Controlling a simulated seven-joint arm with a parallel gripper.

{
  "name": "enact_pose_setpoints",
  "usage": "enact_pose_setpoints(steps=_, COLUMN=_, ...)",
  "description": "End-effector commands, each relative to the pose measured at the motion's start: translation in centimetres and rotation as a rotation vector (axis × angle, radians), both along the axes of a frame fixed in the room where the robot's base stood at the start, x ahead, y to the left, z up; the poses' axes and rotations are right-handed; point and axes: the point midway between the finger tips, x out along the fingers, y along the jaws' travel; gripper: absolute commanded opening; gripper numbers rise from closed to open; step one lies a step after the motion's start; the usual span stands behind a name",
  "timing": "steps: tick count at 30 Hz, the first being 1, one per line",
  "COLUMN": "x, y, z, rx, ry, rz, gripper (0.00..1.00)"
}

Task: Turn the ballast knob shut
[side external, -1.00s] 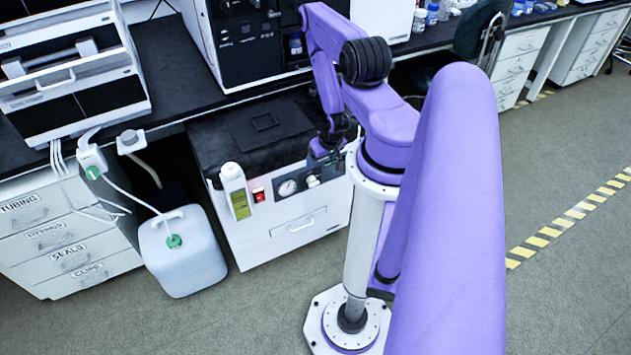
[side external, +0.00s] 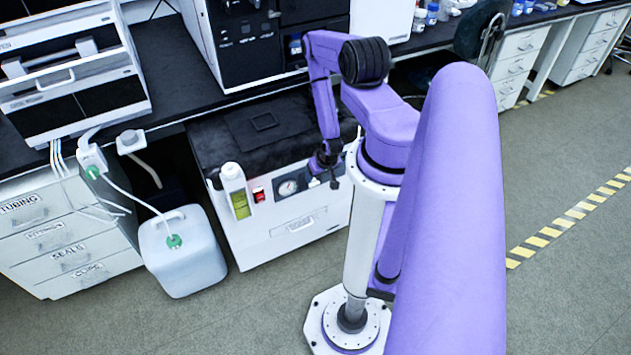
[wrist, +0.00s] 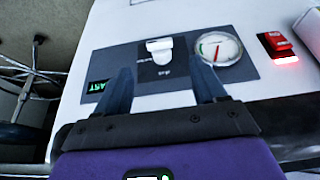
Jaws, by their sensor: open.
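The ballast knob (wrist: 159,50) is white, with a bar-shaped grip, on a dark grey panel (wrist: 190,70) in the wrist view. It shows small and partly hidden in the side view (side external: 313,183). My gripper (wrist: 161,68) is open and empty, its two dark fingers pointing at the panel. The knob lies just ahead of the fingertips, between their lines; I cannot tell the exact gap. In the side view my gripper (side external: 328,172) is at the front of the white pump housing. A green lit label (wrist: 103,86) ending in "AST" is partly covered by the left finger.
A round gauge (wrist: 218,48) sits right of the knob, close to the right finger. Beyond it is a lit red switch (wrist: 278,45). A bottle with yellow-green liquid (side external: 238,195) and a white jug (side external: 182,255) stand to the left in the side view.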

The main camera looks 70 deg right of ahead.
Motion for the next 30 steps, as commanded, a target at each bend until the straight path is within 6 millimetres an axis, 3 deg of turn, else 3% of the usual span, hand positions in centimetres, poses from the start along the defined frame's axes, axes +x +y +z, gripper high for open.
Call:
enact_pose_setpoints(steps=15, x=1.7, y=-1.7, z=-5.7, rx=-0.001, ry=-0.001, rz=0.000, gripper=0.70)
enact_pose_setpoints(steps=30, x=2.0, y=-2.0, z=-6.6, rx=0.000, ry=0.000, rz=0.000, gripper=0.70)
